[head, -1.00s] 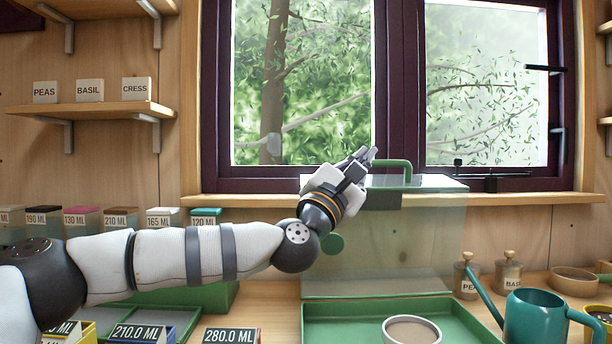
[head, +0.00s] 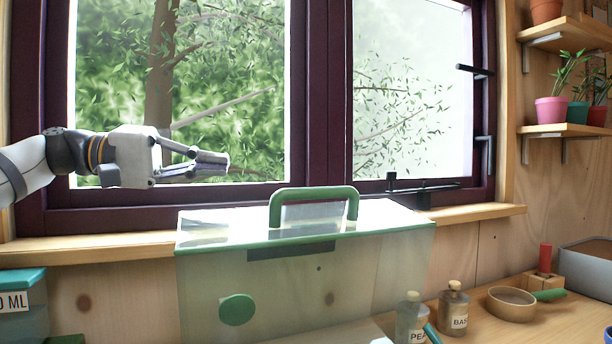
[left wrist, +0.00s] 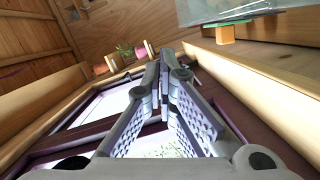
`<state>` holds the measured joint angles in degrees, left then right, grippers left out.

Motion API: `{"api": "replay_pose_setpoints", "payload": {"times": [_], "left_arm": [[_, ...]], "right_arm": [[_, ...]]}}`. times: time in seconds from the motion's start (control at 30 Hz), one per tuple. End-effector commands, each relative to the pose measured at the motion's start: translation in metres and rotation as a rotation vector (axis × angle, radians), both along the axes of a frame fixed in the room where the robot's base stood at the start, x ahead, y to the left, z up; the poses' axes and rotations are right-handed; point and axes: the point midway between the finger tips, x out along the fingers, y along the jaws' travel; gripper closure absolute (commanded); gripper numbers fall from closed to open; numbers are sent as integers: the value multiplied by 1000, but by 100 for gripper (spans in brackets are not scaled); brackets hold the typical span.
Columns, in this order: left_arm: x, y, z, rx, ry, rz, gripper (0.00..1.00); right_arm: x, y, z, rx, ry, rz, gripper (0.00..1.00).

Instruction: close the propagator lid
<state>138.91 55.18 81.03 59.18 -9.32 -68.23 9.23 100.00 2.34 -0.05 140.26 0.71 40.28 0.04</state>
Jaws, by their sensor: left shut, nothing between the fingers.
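The propagator lid (head: 290,290) is a clear panel with a green rim. It stands raised and open in front of the window sill in the head view. Its green arched handle (head: 315,193) is at the top and a round green knob (head: 237,310) is on its face. My left gripper (head: 226,165) is shut and empty, above and left of the handle, apart from it. Its closed fingers also show in the left wrist view (left wrist: 160,70). The propagator's base tray is below the head view. My right gripper is not in view.
The window frame (head: 318,100) and sill (head: 90,248) are behind the lid. Two labelled bottles (head: 453,310) and a sieve-like pan (head: 512,303) stand on the bench at right. Shelves with potted plants (head: 552,110) are on the right wall.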

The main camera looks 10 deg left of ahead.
Motion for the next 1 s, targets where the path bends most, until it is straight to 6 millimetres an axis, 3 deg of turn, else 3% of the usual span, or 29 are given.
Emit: {"api": "replay_pose_setpoints", "payload": {"times": [0.17,0.57,0.77,1.0], "left_arm": [[-2,-14,-1,7,-4,-33,100],[28,-95,-8,7,-4,-32,100],[4,-109,-13,7,-12,-29,100],[-2,-115,-22,6,-4,-26,100]], "right_arm": [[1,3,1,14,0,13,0],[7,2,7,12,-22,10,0],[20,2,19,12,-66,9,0],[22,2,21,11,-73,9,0]]}}
